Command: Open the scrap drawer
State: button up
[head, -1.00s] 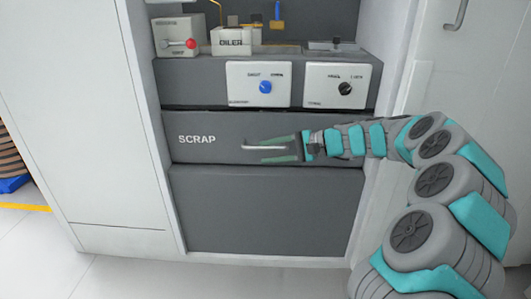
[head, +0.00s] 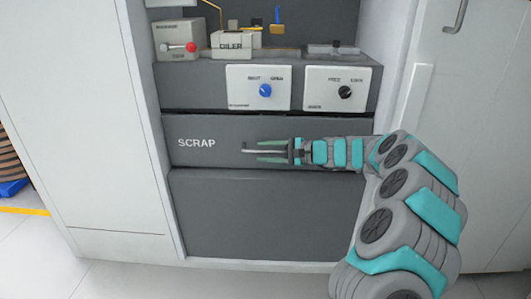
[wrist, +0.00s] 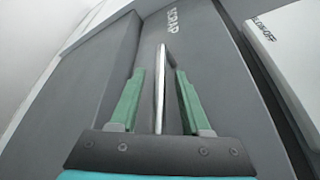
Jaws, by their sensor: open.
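The scrap drawer (head: 195,155) is a dark grey front with white SCRAP lettering, and it looks shut, flush with the panels around it. Its handle (head: 249,151) is a slim silver bar. My gripper (head: 264,151) is at the handle in the head view, coming from the right. In the wrist view its two green fingers (wrist: 157,88) stand apart, one on each side of the handle bar (wrist: 160,85). There is a gap between the bar and each finger. Part of the handle is hidden behind the fingers in the head view.
Above the drawer, a shelf front carries two white panels with a blue knob (head: 265,90) and a black knob (head: 345,92). An oiler (head: 231,42) and a red-knobbed box (head: 180,45) stand on top. A plain grey panel (head: 260,215) lies below. A white cabinet (head: 95,130) flanks the left.

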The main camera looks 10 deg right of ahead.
grip_shut()
dwell(0.4)
dwell(1.1)
